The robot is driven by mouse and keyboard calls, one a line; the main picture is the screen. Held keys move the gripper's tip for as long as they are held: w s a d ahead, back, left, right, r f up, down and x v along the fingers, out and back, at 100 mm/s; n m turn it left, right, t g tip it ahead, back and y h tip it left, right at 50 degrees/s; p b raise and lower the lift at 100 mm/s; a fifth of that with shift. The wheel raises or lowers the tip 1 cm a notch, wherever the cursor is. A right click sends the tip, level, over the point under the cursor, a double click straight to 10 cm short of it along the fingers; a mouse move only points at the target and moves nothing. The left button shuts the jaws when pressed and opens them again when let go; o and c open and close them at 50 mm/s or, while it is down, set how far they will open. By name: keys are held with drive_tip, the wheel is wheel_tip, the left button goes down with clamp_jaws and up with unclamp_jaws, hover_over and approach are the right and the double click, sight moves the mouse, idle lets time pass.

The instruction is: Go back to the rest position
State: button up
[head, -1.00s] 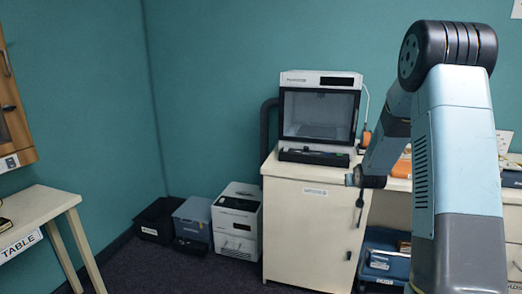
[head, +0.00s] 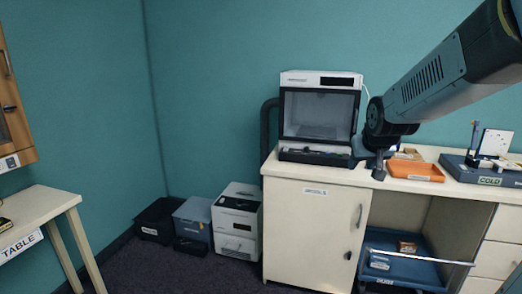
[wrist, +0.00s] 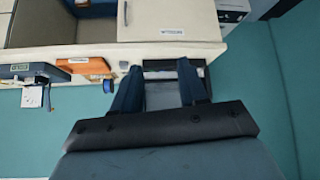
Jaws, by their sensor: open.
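My gripper (head: 378,170) hangs at the end of my arm, in front of the counter and just right of the white box-shaped machine (head: 320,118). In the wrist view my gripper (wrist: 160,70) shows two dark fingers spread apart with nothing held between them. Past the fingers lies the counter top. The rest position itself is not marked in any view.
Bins and a white box (head: 236,222) sit on the floor. A table (head: 40,215) stands left.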

drive_tip(key=s+a+r+g, duration=0.1)
drive_tip(key=s+a, duration=0.1)
drive_tip(key=s, duration=0.9)
drive_tip(key=s+a+r+g, duration=0.1)
drive_tip(key=s+a, duration=0.1)
drive_tip(key=s, duration=0.9)
drive_tip(key=shift+s+y, duration=0.3)
drive_tip(key=shift+y, duration=0.1)
drive_tip(key=shift+c, duration=0.3)
